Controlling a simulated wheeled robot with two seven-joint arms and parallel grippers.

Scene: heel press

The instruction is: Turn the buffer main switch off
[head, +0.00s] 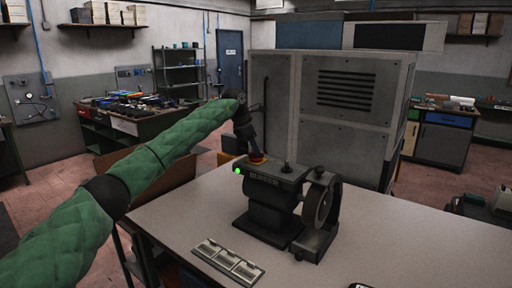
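The buffer (278,196) is a dark machine standing on the light table, with a dark wheel (318,206) on its right side. A small green light (237,170) glows at its front left corner. A red and yellow switch (258,160) sits on its top left, partly hidden by my gripper. A short dark post (286,168) stands on top, to the right of the switch. My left gripper (255,153) points down right at the switch. Whether it touches or grips it, and whether its fingers are open, is too small to tell. My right gripper is not in view.
The light table (190,225) has a flat panel with several plates (229,262) at the front. A dark object is cut off at the bottom edge. A large grey cabinet (330,110) stands close behind the buffer. The table's left part is clear beneath my arm.

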